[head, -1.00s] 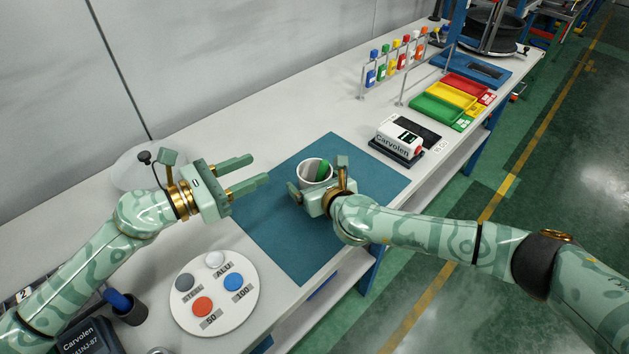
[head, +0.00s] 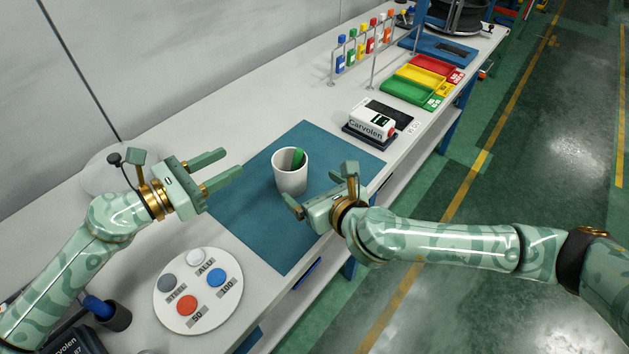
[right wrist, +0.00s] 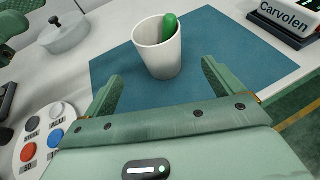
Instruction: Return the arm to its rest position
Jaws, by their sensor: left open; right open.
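My right gripper (head: 322,187) is open and empty just right of a white cup (head: 290,177), apart from it. The cup stands upright on the blue mat (head: 281,236) with a green object (head: 298,158) in it. In the right wrist view the cup (right wrist: 157,52) stands beyond the gap between my open fingers (right wrist: 160,88). My left gripper (head: 222,176) is open and empty, left of the cup above the mat's left edge.
A white disc (head: 198,290) with coloured buttons lies at the front left. A dark holder (head: 112,314) stands beside it. A Carvolen device (head: 371,126) and coloured trays (head: 408,92) are further back. Open floor (head: 480,240) lies right of the table.

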